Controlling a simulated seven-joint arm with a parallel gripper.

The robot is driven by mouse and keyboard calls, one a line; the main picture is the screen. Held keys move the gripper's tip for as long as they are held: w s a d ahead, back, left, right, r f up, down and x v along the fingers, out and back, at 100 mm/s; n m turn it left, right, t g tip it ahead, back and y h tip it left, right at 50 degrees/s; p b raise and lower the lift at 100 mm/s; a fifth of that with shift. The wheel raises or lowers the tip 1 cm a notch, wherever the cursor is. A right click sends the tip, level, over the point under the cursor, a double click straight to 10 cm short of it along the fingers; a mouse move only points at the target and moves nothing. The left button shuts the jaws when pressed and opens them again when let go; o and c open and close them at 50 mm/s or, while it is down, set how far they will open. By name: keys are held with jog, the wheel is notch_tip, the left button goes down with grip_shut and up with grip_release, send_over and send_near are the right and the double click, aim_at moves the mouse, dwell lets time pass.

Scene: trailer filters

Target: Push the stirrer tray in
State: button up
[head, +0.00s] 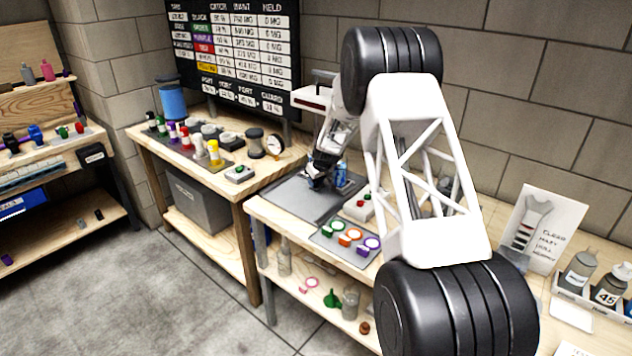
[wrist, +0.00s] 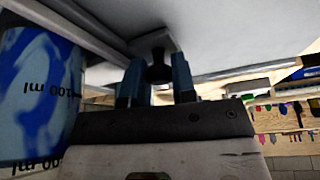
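In the head view my gripper (head: 318,178) is low over the dark grey mat, beside a blue-marked clear vessel (head: 341,174). In the wrist view my gripper (wrist: 158,82) has one finger on each side of a small black knob (wrist: 158,72). I cannot tell whether this panel is the stirrer tray. The vessel (wrist: 38,95), marked 100 ml, is close at the left. The knob is hidden in the head view.
A grey mat with green, orange and purple rings (head: 349,238) lies near the bench's front edge. A small box with a red button (head: 358,206) stands close to the gripper. The left bench (head: 215,180) holds coloured bottles and a gauge. My arm hides much of the right bench.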

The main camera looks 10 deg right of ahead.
grip_shut()
jog(key=shift+w+d, duration=0.5)
jog(key=shift+d, duration=0.05)
jog(key=shift+o, duration=1.2)
grip_release()
jog(key=shift+d, duration=0.1)
jog(key=v, duration=0.7)
jog(key=shift+s+r, duration=0.15)
jog(key=shift+r, duration=0.2)
